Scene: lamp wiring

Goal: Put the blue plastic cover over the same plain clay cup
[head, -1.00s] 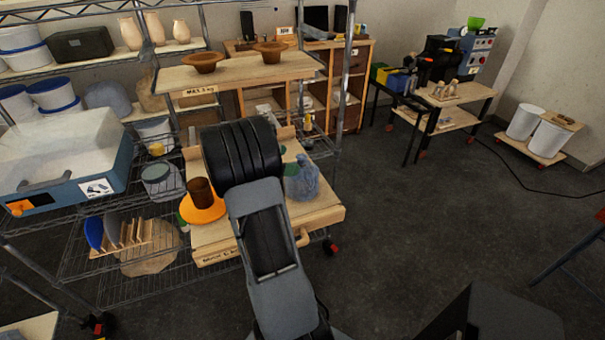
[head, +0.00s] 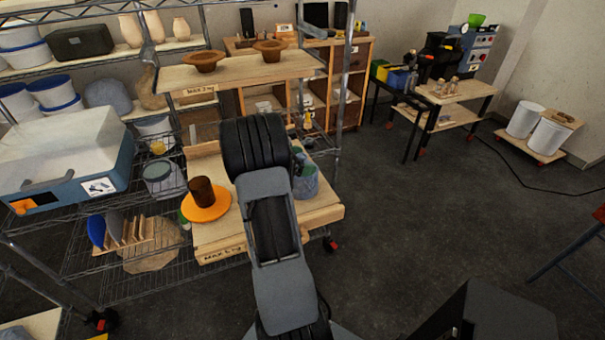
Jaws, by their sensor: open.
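A translucent blue plastic cover (head: 306,184) is on the right part of the low wooden board, just right of my arm. It has a rounded, upright shape, and I cannot tell whether a cup is under it. Small green and dark shapes show at its upper left edge, too small to make out. A dark brown cup (head: 202,191) stands on an orange disc at the board's left; I cannot tell if it is the plain clay cup. My gripper is hidden behind my own thick black wrist, which covers the middle of the board.
The low wooden board (head: 322,213) has a bare front right corner. A blue case (head: 100,180) and wire racks are at the left. The floor at the right is mostly clear.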

